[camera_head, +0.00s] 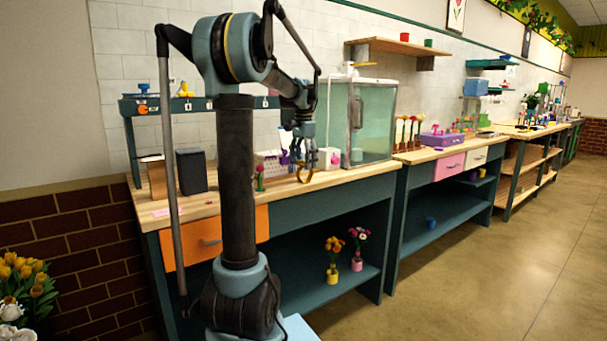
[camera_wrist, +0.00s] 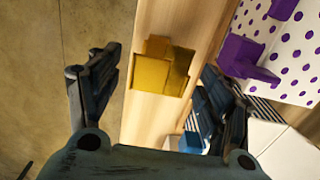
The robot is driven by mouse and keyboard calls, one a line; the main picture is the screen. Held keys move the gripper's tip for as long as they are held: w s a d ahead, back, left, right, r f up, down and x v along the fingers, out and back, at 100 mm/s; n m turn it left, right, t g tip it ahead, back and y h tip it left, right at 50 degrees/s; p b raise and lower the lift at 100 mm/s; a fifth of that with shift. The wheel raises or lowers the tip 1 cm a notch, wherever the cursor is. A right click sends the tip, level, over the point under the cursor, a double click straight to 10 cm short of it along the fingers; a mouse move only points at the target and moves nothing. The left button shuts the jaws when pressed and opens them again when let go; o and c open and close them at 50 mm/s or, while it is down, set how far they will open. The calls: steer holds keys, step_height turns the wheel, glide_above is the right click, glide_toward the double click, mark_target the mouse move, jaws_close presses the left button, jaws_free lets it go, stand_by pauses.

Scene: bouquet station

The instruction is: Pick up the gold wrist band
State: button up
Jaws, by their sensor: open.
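The gold wrist band (camera_wrist: 162,74) lies on the wooden bench top near its front edge. In the head view the band (camera_head: 305,177) is a small gold curved shape just below my gripper (camera_head: 301,155). In the wrist view it sits between the two spread fingers of my gripper (camera_wrist: 158,80), beyond their tips. The gripper is open and empty, pointing down over the band. The exact gap between fingertips and band cannot be told.
A white box with purple dots (camera_wrist: 289,50) and a purple piece (camera_wrist: 245,62) are close to the right finger. A white and pink item (camera_head: 328,158) and a glass tank (camera_head: 370,120) stand to the right. Potted flowers (camera_head: 333,262) stand on the lower shelf.

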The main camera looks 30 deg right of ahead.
steer(key=shift+f, duration=0.15)
steer(key=c, duration=1.1)
steer(key=shift+c, duration=0.2)
